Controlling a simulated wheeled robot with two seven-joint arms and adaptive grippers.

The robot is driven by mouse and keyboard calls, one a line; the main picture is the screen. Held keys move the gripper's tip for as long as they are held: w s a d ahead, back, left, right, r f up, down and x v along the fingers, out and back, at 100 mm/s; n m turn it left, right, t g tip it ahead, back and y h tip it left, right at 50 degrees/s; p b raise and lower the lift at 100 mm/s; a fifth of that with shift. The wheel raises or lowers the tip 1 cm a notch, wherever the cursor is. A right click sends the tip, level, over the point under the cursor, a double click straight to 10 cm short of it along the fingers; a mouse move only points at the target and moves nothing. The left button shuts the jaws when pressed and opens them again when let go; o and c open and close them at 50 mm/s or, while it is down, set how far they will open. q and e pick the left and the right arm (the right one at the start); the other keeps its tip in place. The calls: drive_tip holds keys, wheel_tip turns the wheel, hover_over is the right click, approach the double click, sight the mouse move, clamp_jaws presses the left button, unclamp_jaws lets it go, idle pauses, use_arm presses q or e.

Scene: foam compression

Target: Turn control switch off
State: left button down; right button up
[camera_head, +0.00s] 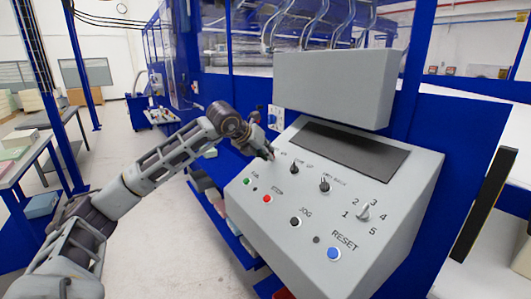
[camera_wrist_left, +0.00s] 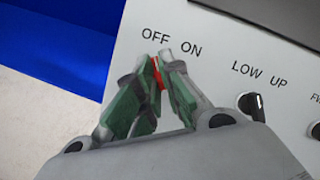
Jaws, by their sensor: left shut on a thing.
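The sloped grey control panel (camera_head: 318,205) carries the switches. My left gripper (camera_head: 268,153) is at the panel's upper left corner in the head view. In the left wrist view, its green-padded fingers (camera_wrist_left: 160,66) are closed together just below the printed OFF and ON labels. A small red part, the control switch (camera_wrist_left: 157,74), shows between the fingertips, and the gripper is shut on it. The fingers hide most of the switch, so I cannot tell which way it points. My right gripper is in neither view.
A black LOW/UP knob (camera_wrist_left: 252,105) sits right of the fingers. The panel also has another black selector (camera_head: 324,185), a numbered selector (camera_head: 363,212), a red button (camera_head: 267,198) and a blue RESET button (camera_head: 334,253). A grey box (camera_head: 335,88) stands above the panel.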

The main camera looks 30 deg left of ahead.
use_arm(q)
drive_tip(key=shift+d+f+n+y, duration=0.1)
drive_tip(key=shift+f+n+y, duration=0.15)
drive_tip(key=shift+n, duration=0.45)
drive_tip(key=c, duration=1.6)
unclamp_jaws()
drive_tip(key=shift+o, duration=0.2)
drive_tip(key=shift+w, duration=0.2)
drive_tip(key=shift+v, duration=1.15)
drive_tip(key=v, duration=0.9)
drive_tip(key=shift+r, duration=0.3)
drive_tip(key=shift+s, duration=0.15)
